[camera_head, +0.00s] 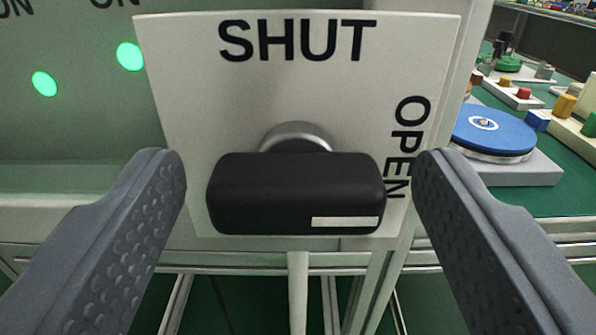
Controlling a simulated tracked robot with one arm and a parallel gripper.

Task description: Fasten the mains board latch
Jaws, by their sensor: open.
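The mains board latch is a black block handle (290,185) on a round metal boss (297,137), mounted on a pale plate (190,80). The handle lies level, with a white mark at its lower right end. The plate reads SHUT (297,40) across the top and OPEN (408,145) sideways down the right. My gripper (300,170) is open. Its two grey fingers stand either side of the handle, left and right, with a gap at each side. The right fingertip is close to the OPEN lettering. Nothing is held.
Two green lamps, one of them nearer the plate (130,56), glow on the board at left, under partly cut-off ON labels. At right, a green bench (560,200) carries a blue disc (492,131) and several small coloured blocks. Metal frame legs stand below the plate.

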